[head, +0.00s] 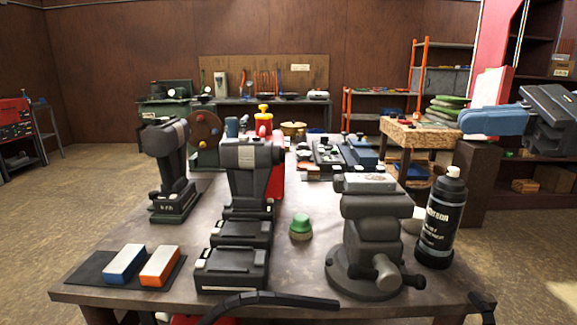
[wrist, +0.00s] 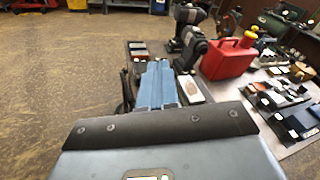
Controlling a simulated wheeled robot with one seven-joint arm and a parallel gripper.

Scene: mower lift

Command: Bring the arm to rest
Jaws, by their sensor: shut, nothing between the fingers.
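My gripper (head: 468,121) is at the right of the head view, raised above the right side of the workbench (head: 300,215). Its blue fingers point left and are level or nearly so. In the wrist view the blue fingers (wrist: 159,68) lie side by side, shut, with nothing held. The gripper is apart from the bench and the things on it. My dark wrist shows behind the fingers, and the rest of the arm is out of view.
A vise (head: 370,235) and a black spray can (head: 441,220) stand at the bench's front right, below my gripper in the picture. Cordless tools (head: 245,190) and a red can (wrist: 228,60) also stand on the bench. A red post and dark shelves are at the right.

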